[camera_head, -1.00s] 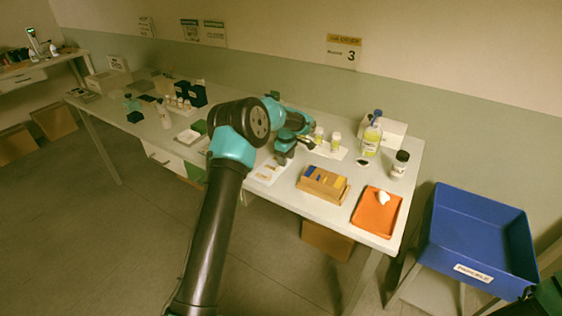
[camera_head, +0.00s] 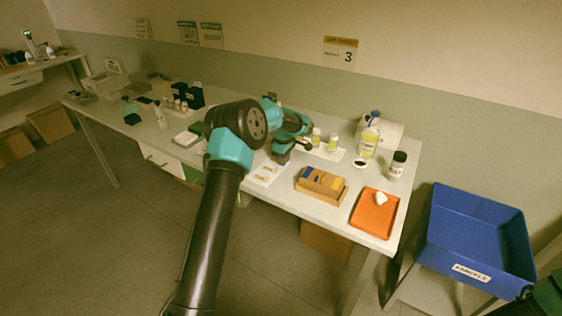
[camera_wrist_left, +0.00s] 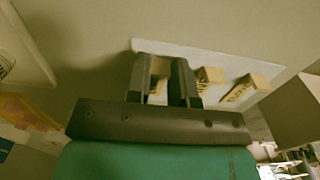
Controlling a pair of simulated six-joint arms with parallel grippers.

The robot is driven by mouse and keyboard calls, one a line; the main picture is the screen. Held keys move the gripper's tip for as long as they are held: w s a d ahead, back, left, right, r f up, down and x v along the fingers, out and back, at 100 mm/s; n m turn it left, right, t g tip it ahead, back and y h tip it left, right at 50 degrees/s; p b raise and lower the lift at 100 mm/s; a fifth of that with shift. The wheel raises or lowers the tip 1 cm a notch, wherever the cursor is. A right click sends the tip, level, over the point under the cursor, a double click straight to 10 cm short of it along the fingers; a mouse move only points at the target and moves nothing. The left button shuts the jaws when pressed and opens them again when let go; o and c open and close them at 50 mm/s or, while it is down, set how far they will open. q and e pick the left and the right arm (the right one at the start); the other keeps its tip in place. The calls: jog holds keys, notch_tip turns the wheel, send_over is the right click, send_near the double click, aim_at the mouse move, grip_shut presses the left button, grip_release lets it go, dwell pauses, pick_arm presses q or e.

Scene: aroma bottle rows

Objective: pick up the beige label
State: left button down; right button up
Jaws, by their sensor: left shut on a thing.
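My left gripper (camera_head: 281,157) is over the back end of a white label sheet (camera_head: 259,180) on the table. In the left wrist view its two dark fingers (camera_wrist_left: 164,82) are close together, shut on a beige label (camera_wrist_left: 160,68) with dark print lower down. Two more beige labels show on the sheet (camera_wrist_left: 150,46) to the right of the fingers, a nearer one (camera_wrist_left: 209,76) and a farther one (camera_wrist_left: 240,92). In the head view, small labels (camera_head: 264,177) lie on the sheet in front of the gripper. Whether the held label is clear of the sheet is hard to tell.
A cardboard box (camera_head: 318,187) with blue and yellow pieces stands right of the sheet. Small bottles (camera_head: 333,143) stand behind the gripper. A blue bin (camera_head: 470,225) is at right.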

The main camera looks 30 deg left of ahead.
pick_arm(q)
jog(key=shift+r, duration=0.15)
jog(key=shift+r, duration=1.35)
jog(key=shift+s+r, duration=0.15)
jog(key=shift+r, duration=0.2)
jog(key=s+d, duration=0.2)
jog(key=s, duration=0.2)
jog(key=s+d+r, duration=0.1)
jog(key=s+d, duration=0.2)
jog(key=s, duration=0.2)
jog(key=s+d, duration=0.3)
jog(key=s, duration=0.1)
jog(key=shift+s+d+r, duration=0.1)
jog(key=shift+s+r, duration=0.05)
jog(key=shift+s, duration=0.1)
